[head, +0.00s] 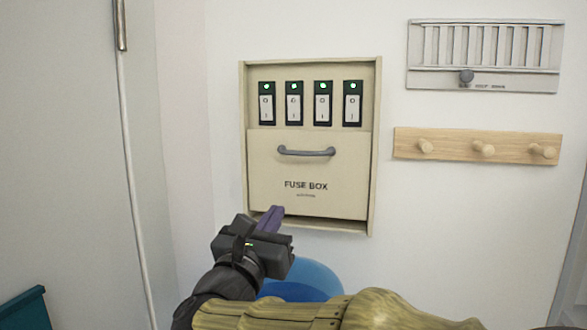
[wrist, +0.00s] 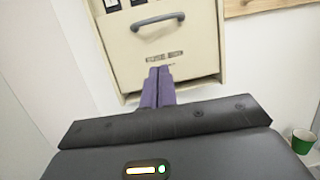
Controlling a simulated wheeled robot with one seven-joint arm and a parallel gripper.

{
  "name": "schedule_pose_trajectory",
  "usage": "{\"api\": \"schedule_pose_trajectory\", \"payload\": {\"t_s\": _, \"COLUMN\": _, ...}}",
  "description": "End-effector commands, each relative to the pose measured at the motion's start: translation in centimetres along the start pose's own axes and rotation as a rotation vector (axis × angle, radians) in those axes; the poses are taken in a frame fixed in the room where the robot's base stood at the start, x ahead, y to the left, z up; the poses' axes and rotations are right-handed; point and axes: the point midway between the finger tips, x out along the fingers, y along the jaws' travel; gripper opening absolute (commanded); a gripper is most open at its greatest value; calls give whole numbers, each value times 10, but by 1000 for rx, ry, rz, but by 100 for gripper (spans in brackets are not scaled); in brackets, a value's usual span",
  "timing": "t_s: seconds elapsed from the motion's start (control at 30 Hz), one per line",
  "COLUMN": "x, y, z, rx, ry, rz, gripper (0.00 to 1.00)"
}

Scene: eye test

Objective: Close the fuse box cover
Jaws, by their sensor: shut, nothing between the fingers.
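The beige fuse box (head: 377,150) is on the white wall in the head view. Its cover (head: 270,185), marked FUSE BOX, fills the lower part of the frame, and the upper part is open, showing several switches (head: 294,103) with green lights. A grey handle (head: 306,151) spans the cover's upper part; it also shows in the wrist view (wrist: 158,21). My gripper (head: 272,214) is shut and empty, its purple fingers near the cover's lower edge. In the wrist view, the fingertips (wrist: 159,70) overlap the cover (wrist: 125,62) just below its lettering. I cannot tell whether they touch it.
A wooden peg rail (head: 476,146) and a white slatted panel (head: 484,58) with a dark knob are right of the box. A blue round object (head: 305,278) is below, partly hidden by my arm. A green container (wrist: 302,142) stands at lower right in the wrist view.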

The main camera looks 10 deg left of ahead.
Motion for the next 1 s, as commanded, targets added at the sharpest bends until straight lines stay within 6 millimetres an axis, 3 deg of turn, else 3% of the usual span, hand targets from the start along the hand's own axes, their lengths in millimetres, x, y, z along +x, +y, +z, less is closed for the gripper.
{"api": "schedule_pose_trajectory", "payload": {"t_s": 0.27, "x": 16, "y": 1, "z": 3, "rx": 0, "ry": 0, "rz": 1, "gripper": 0}}
{"api": "schedule_pose_trajectory", "payload": {"t_s": 0.8, "x": 103, "y": 2, "z": 4, "rx": -1, "ry": 2, "rz": 4, "gripper": 0}}
{"api": "schedule_pose_trajectory", "payload": {"t_s": 1.0, "x": 118, "y": 2, "z": 23, "rx": 1, "ry": -1, "rz": 4, "gripper": 0}}
